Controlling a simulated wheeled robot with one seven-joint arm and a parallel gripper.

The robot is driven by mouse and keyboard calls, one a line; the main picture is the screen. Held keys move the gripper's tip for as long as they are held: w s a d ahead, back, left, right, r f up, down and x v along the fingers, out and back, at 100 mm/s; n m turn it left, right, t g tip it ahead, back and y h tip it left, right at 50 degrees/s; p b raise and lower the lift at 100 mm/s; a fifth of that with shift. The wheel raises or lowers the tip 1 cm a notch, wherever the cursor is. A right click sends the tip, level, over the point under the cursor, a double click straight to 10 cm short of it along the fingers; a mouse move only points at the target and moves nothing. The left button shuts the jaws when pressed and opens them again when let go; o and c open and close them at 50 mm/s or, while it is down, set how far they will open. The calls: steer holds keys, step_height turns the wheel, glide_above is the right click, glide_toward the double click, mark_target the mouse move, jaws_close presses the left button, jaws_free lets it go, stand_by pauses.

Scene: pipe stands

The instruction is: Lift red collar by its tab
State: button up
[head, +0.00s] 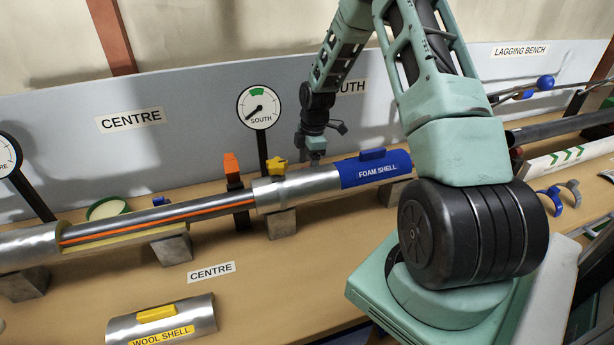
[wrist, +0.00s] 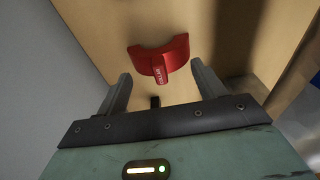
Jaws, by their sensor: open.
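The red collar (wrist: 174,48) lies on the wooden bench top in the wrist view, a curved half-ring with a raised tab (wrist: 160,74) that bears white lettering. My gripper (wrist: 161,72) is open and empty, with one finger on each side of the tab in the picture. I see no contact; the gap in depth is hard to judge. In the head view my gripper (head: 316,157) is low behind the foam shell pipe, and its fingertips and the red collar are hidden there.
The blue foam shell (head: 376,172) and metal pipe run in front of my gripper. A yellow knob (head: 276,167), an orange clip (head: 231,164) and the SOUTH gauge (head: 259,107) stand left of it. The grey back panel (head: 200,150) rises close behind.

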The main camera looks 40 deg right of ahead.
step_height(320, 180, down, 2)
steer(key=shift+a, duration=0.1)
steer(key=c, duration=1)
steer(key=shift+o, duration=0.2)
